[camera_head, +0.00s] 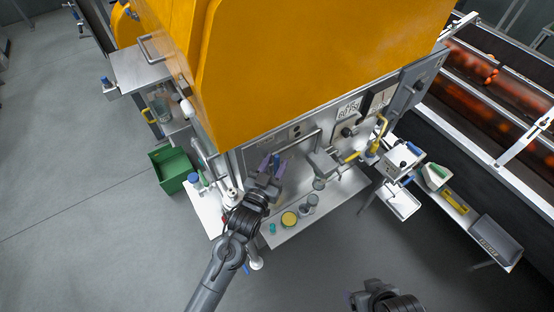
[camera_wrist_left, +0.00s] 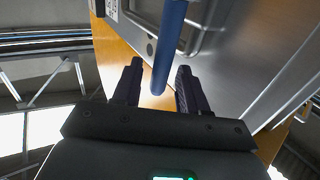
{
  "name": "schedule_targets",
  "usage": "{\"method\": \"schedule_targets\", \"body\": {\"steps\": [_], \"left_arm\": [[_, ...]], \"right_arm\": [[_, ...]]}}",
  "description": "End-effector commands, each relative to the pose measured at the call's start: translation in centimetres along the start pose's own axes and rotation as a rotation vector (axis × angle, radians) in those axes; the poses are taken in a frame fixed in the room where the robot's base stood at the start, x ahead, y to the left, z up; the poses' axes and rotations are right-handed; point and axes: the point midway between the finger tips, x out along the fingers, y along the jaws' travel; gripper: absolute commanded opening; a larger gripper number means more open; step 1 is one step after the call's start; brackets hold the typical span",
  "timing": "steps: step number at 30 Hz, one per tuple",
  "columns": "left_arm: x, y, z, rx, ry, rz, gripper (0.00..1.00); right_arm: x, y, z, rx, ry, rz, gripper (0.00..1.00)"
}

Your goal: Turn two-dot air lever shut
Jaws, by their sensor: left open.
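In the left wrist view a blue lever handle (camera_wrist_left: 171,40) runs down between the two fingers of my left gripper (camera_wrist_left: 157,85). The fingers are open, with a gap beside the handle. In the head view my left gripper (camera_head: 270,167) is in front of the machine's grey lower panel and hides the handle. A small plate with two dark dots (camera_head: 295,132) sits on the panel just above it. I cannot tell for certain that the blue handle is the two-dot lever. My right gripper (camera_head: 368,297) is low in the head view, its jaws unclear.
The orange machine housing (camera_head: 290,60) overhangs the panel. A yellow lever (camera_head: 353,156) and grey valve parts stand to the right of my left gripper. Below, a shelf (camera_head: 335,192) holds a yellow-topped tin (camera_head: 289,218). A green bin (camera_head: 170,172) stands at left. Open floor lies in front.

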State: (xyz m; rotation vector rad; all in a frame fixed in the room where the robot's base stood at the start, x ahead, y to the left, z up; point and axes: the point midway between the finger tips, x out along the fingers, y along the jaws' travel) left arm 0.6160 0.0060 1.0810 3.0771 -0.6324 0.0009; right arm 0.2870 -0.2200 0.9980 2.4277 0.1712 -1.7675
Motion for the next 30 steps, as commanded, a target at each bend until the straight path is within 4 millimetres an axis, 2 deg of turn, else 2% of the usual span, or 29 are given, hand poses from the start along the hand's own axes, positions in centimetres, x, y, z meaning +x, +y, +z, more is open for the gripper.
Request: {"method": "schedule_targets", "body": {"steps": [6, 15, 17, 24, 30], "left_arm": [[1.4, 0.0, 0.0, 0.0, 0.0, 0.0, 0.42], [1.6, 0.0, 0.0, 0.0, 0.0, 0.0, 0.42], [1.6, 0.0, 0.0, 0.0, 0.0, 0.0, 0.36], [1.6, 0.0, 0.0, 0.0, 0.0, 0.0, 0.0], [1.6, 0.0, 0.0, 0.0, 0.0, 0.0, 0.0]], "right_arm": [[0.0, 0.0, 0.0, 0.001, 0.0, 0.0, 0.83], [0.0, -0.2, 0.0, 0.007, 0.001, -0.005, 0.83], [0.0, -0.2, -0.1, 0.008, 0.001, -0.006, 0.83], [0.0, -0.3, -0.1, 0.011, 0.001, -0.009, 0.83], [0.0, -0.3, -0.1, 0.011, 0.001, -0.009, 0.83]]}}
